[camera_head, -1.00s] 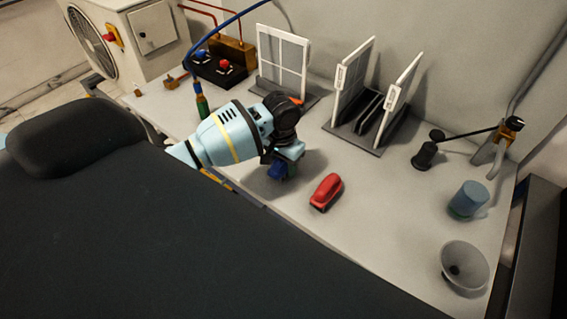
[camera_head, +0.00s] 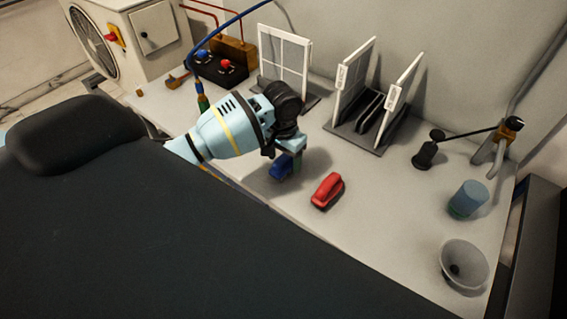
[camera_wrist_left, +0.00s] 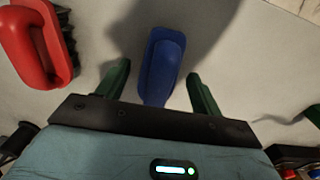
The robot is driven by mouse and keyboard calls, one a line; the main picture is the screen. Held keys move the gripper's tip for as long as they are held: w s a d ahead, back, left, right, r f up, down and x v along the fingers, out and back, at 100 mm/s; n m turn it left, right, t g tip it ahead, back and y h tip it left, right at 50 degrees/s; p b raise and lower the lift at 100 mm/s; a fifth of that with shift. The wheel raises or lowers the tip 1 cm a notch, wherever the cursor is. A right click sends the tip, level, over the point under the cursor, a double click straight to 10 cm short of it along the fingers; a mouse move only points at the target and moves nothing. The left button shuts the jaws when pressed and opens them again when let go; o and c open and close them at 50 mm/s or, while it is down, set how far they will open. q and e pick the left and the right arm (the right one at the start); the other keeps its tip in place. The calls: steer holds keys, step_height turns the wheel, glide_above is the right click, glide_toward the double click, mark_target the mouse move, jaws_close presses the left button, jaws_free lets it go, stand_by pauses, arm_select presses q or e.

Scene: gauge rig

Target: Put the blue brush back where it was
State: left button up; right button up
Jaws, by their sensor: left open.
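The blue brush (camera_head: 280,172) lies on the grey bench, partly hidden by my left gripper (camera_head: 288,160) in the head view. In the left wrist view the blue brush (camera_wrist_left: 161,68) lies between and beyond the two green fingers of my left gripper (camera_wrist_left: 160,82). The fingers are open, with a gap on both sides of the brush. The gripper is just above the brush, and the exact height is hard to tell. My right gripper is not in view.
A red brush (camera_head: 327,190) lies close to the right of the blue one; it also shows in the left wrist view (camera_wrist_left: 36,42). White framed panels (camera_head: 353,80) stand in a dark rack behind. A blue cup (camera_head: 468,199) and grey bowl (camera_head: 464,265) stand at right.

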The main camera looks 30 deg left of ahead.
mark_target(283, 156)
arm_select(q)
step_height(283, 156, up, 10)
steer(key=shift+a+f, duration=0.1)
steer(key=shift+f, duration=0.1)
steer(key=shift+s, duration=0.1)
